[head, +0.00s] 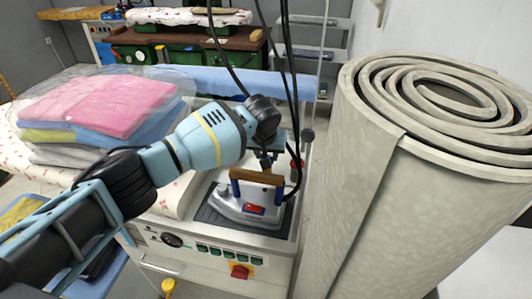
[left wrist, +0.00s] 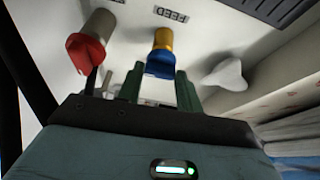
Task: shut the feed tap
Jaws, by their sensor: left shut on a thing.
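The feed tap (left wrist: 161,62) shows in the left wrist view, with a brass-yellow stem and a blue handle, below a label (left wrist: 171,14) reading FEED upside down. My left gripper (left wrist: 160,82) has its two green fingers on either side of the blue handle and is shut on it. In the head view my left arm reaches in from the left to behind the iron; its fingertips and the tap are hidden there. My right gripper is in neither view.
A red-handled tap (left wrist: 86,52) and a white-handled tap (left wrist: 224,76) flank the feed tap. An iron (head: 248,207) rests on the ironing station, with cables hanging above. Folded laundry (head: 98,105) lies left; a large roll (head: 375,190) stands close on the right.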

